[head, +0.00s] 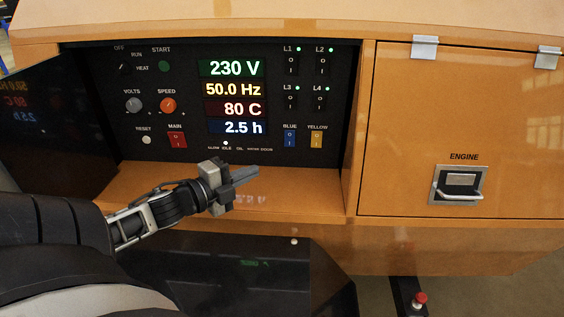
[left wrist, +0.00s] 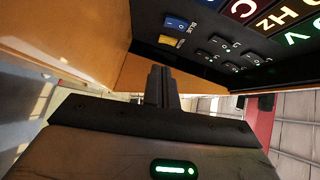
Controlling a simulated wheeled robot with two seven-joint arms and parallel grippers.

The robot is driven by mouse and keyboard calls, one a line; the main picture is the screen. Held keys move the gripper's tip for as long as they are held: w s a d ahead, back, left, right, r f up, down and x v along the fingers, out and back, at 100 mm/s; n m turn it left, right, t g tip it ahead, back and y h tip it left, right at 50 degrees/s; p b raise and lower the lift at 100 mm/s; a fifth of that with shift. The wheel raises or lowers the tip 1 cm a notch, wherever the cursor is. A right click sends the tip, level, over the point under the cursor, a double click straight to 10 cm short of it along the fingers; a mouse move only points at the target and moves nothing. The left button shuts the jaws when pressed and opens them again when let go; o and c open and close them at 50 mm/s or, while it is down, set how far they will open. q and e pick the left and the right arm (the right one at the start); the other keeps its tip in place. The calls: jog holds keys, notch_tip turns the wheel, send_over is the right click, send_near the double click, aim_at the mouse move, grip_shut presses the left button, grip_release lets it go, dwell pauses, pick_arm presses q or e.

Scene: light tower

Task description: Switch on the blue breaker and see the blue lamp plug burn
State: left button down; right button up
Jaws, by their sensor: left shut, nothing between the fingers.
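The blue breaker (head: 289,138) is a blue rocker switch under the label BLUE, low on the black control panel. It also shows in the left wrist view (left wrist: 176,23), above the fingers. My left gripper (head: 258,171) is shut and empty, in front of the panel's lower edge, below and left of the blue breaker and apart from it. Its closed fingers also show in the left wrist view (left wrist: 158,77). The blue lamp plug is not in view. My right gripper is not in view.
The yellow breaker (head: 316,139) sits just right of the blue one. The red main switch (head: 177,139) is further left. An orange ledge (head: 300,185) runs below the recessed panel. The engine door (head: 465,120) with its handle is closed at the right.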

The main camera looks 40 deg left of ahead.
pick_arm(q)
jog(key=shift+r, duration=0.25)
jog(key=shift+w, duration=0.1)
send_near(294, 146)
jog(key=w+d, duration=0.2)
jog(key=d, duration=0.1)
jog(key=shift+w+r+b, duration=0.2)
jog(key=shift+w+b, duration=0.15)
jog(key=shift+w, duration=0.05)
jog(key=shift+w+a+f, duration=0.2)
jog(key=shift+w+a, duration=0.6)
jog(key=shift+w, duration=0.1)
jog(key=shift+w+a+f, duration=0.15)
jog(key=shift+w+a, duration=0.35)
jog(key=shift+w, duration=0.05)
